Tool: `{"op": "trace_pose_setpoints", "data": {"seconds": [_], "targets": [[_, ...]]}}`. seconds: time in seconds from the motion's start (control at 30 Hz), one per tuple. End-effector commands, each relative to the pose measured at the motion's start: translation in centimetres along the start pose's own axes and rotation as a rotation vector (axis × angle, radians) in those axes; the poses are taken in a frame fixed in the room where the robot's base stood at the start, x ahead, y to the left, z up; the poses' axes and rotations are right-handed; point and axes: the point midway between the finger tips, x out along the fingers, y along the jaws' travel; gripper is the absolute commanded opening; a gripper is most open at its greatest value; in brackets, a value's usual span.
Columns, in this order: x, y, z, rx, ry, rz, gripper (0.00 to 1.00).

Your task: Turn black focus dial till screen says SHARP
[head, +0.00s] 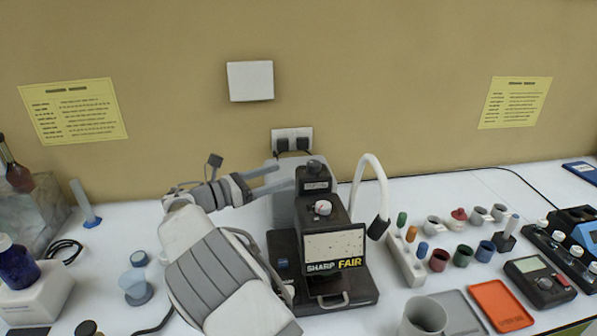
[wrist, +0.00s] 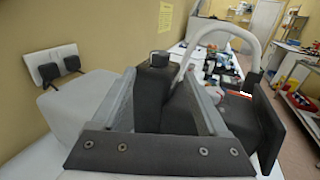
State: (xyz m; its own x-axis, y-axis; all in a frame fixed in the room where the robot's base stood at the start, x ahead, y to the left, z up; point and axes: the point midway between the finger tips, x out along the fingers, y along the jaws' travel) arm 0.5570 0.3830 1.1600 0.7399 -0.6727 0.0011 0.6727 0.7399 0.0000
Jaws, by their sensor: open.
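The dark viewer (head: 340,218) stands on the white bench. Its screen (head: 334,245) shows a pale speckled picture, with "SHARP" in pale letters and "FAIR" in yellow below it. A black round knob (head: 314,167) sits on top at the back; it also shows in the wrist view (wrist: 160,57). A second knob, whitish with a red mark (head: 322,208), sits nearer the front. I cannot tell for sure which is the focus dial. My gripper (head: 283,177) is open and empty, just left of the black knob. In the wrist view its fingers (wrist: 160,80) point towards that knob, apart from it.
A white curved lamp (head: 371,170) rises right of the viewer. A grey box (head: 283,200) stands behind it, by the wall. Several small cups, a grey tray (head: 458,312) and an orange tray (head: 501,305) lie to the right. A blue bottle (head: 18,262) stands at left.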

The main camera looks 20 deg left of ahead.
Motion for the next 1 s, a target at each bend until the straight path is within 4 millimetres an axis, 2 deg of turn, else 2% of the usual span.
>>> {"op": "trace_pose_setpoints", "data": {"seconds": [0.03, 0.1, 0.33, 0.5, 1.0], "targets": [[-1.4, 0.1, -0.2, 0.000, 0.001, 0.004, 0.77], [-2.8, 0.1, -0.2, 0.001, 0.001, 0.003, 0.77], [-5.8, 0.0, -0.1, 0.001, 0.000, 0.001, 0.77], [-6.5, 0.0, 0.0, 0.000, 0.001, 0.000, 0.77], [-6.4, 0.0, 0.0, 0.000, 0.001, 0.000, 0.77]]}}
